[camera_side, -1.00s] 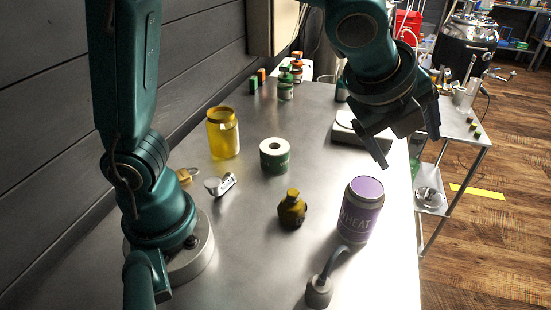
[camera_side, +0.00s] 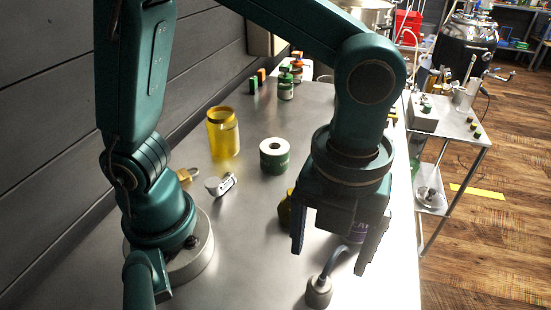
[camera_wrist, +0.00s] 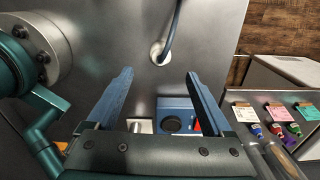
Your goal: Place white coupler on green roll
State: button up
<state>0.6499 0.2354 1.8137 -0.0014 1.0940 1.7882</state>
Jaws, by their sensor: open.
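The green roll (camera_side: 274,160) stands upright on the steel table, with a white top, a central hole and a green side. A small white and silver piece (camera_side: 221,185), which looks like the white coupler, lies on its side to the left of and nearer than the roll. My gripper (camera_side: 331,250) is open and empty, pointing down near the table's front right, well away from both. The wrist view shows its two blue fingers apart with nothing between them (camera_wrist: 160,75). Neither the roll nor the coupler shows in the wrist view.
A yellow jar (camera_side: 223,140) stands left of the roll. A dark yellow bottle (camera_side: 284,211) and a purple jar (camera_side: 358,231) are mostly hidden behind my gripper. A grey base with a cable (camera_side: 318,291) stands close by; it also shows in the wrist view (camera_wrist: 157,52).

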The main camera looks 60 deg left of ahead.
aim_at(321, 283)
notch_tip(321, 283, down, 9)
jog(key=shift+f, duration=0.1)
dwell(0.4)
grip_shut()
